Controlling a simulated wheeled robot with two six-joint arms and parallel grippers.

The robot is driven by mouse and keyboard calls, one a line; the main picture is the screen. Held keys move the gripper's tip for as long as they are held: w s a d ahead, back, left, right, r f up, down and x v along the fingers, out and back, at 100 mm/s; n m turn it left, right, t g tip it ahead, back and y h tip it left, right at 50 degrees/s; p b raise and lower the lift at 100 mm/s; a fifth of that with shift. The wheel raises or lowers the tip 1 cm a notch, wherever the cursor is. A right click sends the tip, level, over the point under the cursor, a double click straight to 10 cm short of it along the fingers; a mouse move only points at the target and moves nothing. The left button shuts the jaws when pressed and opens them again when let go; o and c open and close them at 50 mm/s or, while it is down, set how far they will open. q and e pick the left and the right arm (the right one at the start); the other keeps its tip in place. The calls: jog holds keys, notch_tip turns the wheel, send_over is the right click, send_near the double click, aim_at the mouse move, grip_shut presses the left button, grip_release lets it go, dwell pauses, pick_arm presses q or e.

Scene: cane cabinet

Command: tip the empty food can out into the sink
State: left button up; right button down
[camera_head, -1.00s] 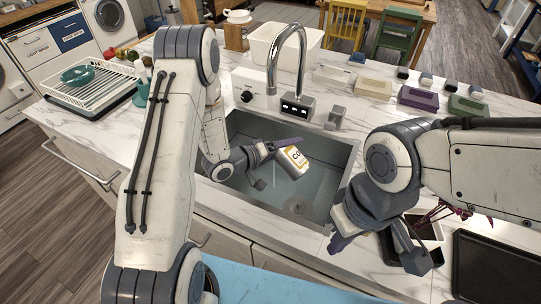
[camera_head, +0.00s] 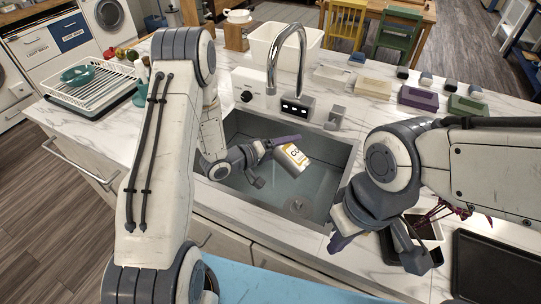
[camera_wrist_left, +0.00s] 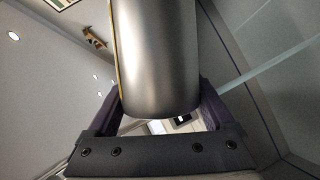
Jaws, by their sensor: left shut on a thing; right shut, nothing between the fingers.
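The food can (camera_head: 291,159), with a white and yellow label, is tilted over the sink basin (camera_head: 245,128). My left gripper (camera_head: 284,143) is shut on the can and holds it above the sink floor, inside the basin's outline. In the left wrist view the can's bare grey metal side (camera_wrist_left: 160,60) fills the gap between the two dark fingers. The can's inside is hidden, so I cannot see whether anything comes out. My right gripper (camera_head: 339,243) is shut and empty by the counter's front edge, to the right of the sink.
A curved faucet (camera_head: 300,62) stands behind the basin. A dish rack (camera_head: 95,85) is at the left. Several coloured blocks (camera_head: 418,98) line the counter's back right. A dark tray (camera_head: 495,270) lies at the front right. The sink floor around its drain (camera_head: 299,206) is clear.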

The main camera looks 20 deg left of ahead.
pick_arm(q)
jog(key=shift+r+n, duration=0.1)
jog(key=shift+n, duration=0.2)
jog(key=shift+w+a+r+n+h, duration=0.1)
jog(key=shift+w+a+n+h, duration=0.25)
jog(key=shift+a+n+h, duration=0.35)
dwell(0.8)
jog(key=shift+w+a+r+n, duration=0.15)
jog(key=shift+a+n, duration=0.1)
jog(key=shift+n, duration=0.35)
dwell(0.9)
jog(key=shift+d+m, duration=0.15)
jog(key=shift+m, duration=0.25)
jog(key=shift+s+d+m+y, duration=0.4)
jog(key=shift+s+d+m, duration=0.1)
jog(key=shift+d+m, duration=0.3)
jog(key=shift+d+f+m+y, duration=0.15)
jog(key=shift+f+m+y, duration=0.15)
jog(key=shift+f+m, duration=0.1)
